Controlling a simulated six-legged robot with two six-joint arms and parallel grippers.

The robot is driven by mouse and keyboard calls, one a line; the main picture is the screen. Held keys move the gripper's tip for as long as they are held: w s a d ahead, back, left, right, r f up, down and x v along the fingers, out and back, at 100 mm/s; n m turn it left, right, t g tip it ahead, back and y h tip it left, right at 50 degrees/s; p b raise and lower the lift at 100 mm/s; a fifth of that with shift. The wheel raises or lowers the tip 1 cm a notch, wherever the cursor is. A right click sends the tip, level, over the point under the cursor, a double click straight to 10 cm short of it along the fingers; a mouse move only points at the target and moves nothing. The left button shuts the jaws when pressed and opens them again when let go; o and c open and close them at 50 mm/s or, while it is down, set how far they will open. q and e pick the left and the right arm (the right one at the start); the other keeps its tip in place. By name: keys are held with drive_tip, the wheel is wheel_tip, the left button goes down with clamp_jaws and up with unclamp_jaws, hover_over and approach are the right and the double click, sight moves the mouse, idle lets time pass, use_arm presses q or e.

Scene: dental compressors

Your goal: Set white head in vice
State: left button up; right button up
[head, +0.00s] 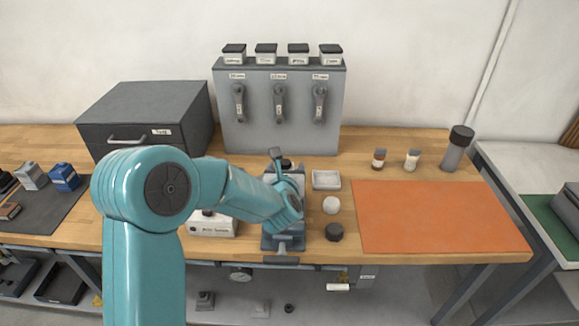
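The vice (283,243) is grey and stands at the front edge of the wooden bench, largely hidden behind my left arm. A pale grey-white block with a dark top (32,177) sits on the dark mat at the far left and looks like the white head. A similar blue block (65,177) sits beside it. My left arm reaches over the vice. Its wrist covers the jaws and its fingers cannot be made out, so I cannot tell whether it holds anything. My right gripper is not in view.
A labelled white box (210,226) stands left of the vice. A small white tray (326,180), a white round piece (331,205) and a black round piece (334,232) lie to its right. The orange mat (440,215) is clear. A grey cabinet (278,133) stands behind.

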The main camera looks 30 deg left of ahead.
use_arm(q)
drive_tip(key=shift+s+a+f, duration=0.15)
drive_tip(key=shift+a+f, duration=0.1)
drive_tip(key=shift+f, duration=0.45)
drive_tip(key=shift+d+f, duration=0.15)
drive_tip(key=shift+f, duration=0.5)
wheel_tip(320, 180, down, 2)
drive_tip(key=shift+f+b, duration=0.25)
drive_tip(key=shift+b, duration=0.75)
drive_tip(key=shift+r, duration=0.2)
drive_tip(key=shift+f, duration=0.1)
drive_tip(key=shift+b, duration=0.35)
